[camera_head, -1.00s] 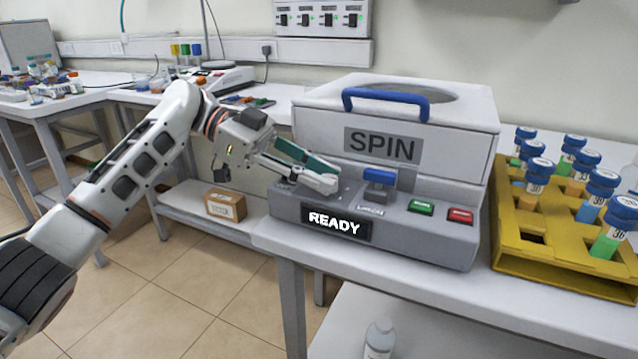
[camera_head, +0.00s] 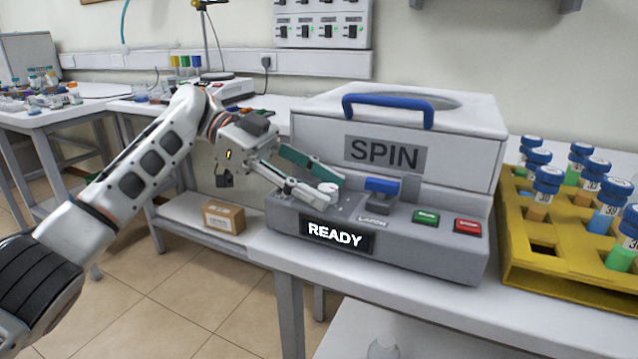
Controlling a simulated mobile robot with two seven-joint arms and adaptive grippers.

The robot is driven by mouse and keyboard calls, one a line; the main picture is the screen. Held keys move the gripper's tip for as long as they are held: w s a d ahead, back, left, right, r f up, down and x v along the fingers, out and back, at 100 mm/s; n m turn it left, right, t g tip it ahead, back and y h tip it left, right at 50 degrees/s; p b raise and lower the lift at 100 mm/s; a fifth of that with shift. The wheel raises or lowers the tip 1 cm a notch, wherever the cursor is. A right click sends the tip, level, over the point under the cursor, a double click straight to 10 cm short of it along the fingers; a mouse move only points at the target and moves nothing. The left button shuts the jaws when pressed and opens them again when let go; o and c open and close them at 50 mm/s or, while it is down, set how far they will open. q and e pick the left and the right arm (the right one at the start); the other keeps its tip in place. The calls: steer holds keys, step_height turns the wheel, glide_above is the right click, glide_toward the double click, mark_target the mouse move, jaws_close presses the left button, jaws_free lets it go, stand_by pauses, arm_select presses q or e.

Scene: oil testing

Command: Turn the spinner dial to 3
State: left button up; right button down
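The grey spin machine (camera_head: 380,248) stands on the white bench, with a SPIN label (camera_head: 385,153) and a display (camera_head: 337,234) reading READY. A small pale round dial (camera_head: 328,188) sits on the left of its control deck; its marks are too small to read. My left gripper (camera_head: 331,191) reaches in from the left, its two fingers apart, with the dial between or just under the tips. I cannot tell whether the tips touch it. My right gripper is not in view.
To the right of the dial are a blue lever (camera_head: 381,186), a green button (camera_head: 425,217) and a red button (camera_head: 467,226). A yellow rack (camera_head: 560,272) of capped tubes stands to the right. A small cardboard box (camera_head: 223,217) lies on the shelf at left.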

arm_select(q)
steer(key=shift+a+r, duration=0.1)
steer(key=shift+v, duration=3.6)
